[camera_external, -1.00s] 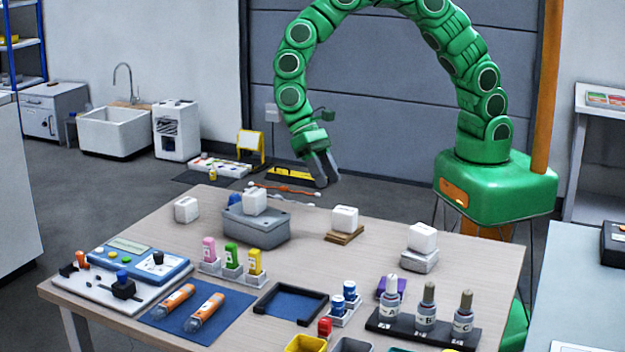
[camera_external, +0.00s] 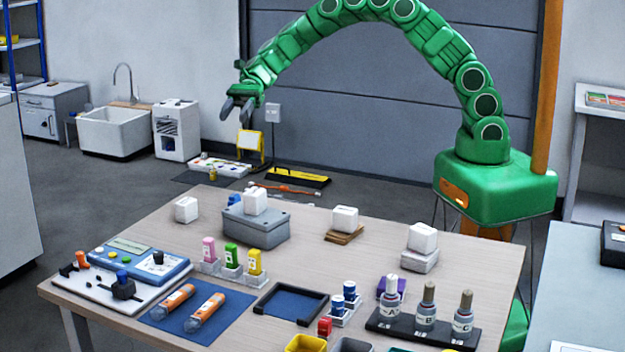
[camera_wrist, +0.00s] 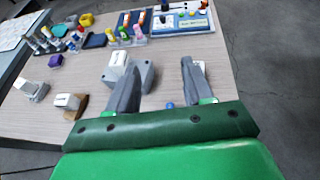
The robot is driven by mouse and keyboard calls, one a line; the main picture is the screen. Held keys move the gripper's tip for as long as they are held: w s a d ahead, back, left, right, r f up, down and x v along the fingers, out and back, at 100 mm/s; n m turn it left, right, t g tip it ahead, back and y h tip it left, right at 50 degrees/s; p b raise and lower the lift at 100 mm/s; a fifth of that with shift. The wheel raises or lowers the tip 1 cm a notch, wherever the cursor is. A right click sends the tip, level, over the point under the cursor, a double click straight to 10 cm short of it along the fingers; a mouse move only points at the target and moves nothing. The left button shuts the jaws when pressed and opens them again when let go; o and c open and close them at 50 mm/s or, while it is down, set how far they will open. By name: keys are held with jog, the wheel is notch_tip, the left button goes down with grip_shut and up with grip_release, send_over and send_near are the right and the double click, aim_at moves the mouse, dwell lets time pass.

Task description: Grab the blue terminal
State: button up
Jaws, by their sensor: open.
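No label marks a blue terminal. A blue piece (camera_wrist: 170,105) also shows low between my fingers in the wrist view, mostly hidden by my gripper. Another candidate is the blue-topped black connector (camera_external: 122,278) on the white board at the table's left. My gripper (camera_external: 236,109) is open and empty, raised high beyond the table's far left edge. Its two fingers (camera_wrist: 160,66) are spread apart in the wrist view.
White cubes (camera_external: 186,209) stand about the wooden table (camera_external: 290,255), some on blocks. Pink, green and yellow bottles (camera_external: 231,256), orange tubes (camera_external: 205,312) and a rack of labelled bottles (camera_external: 425,318) crowd the near side. Free room lies above the table.

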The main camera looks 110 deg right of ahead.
send_near(232, 201)
jog(key=shift+w+a+f, duration=0.15)
jog(key=shift+w+a, duration=0.25)
jog(key=shift+w, duration=0.2)
jog(key=shift+w+a+f, duration=0.15)
jog(key=shift+w+a, duration=0.2)
jog(key=shift+w, duration=0.25)
jog(key=shift+x, duration=1.3)
jog(key=a, duration=0.1)
jog(key=w+a+f, duration=0.1)
jog(key=a+f, duration=0.1)
jog(key=shift+w+a, duration=0.25)
jog(key=shift+w+a+f, duration=0.2)
jog(key=shift+w+a, duration=0.1)
jog(key=shift+a, duration=0.05)
grip_shut()
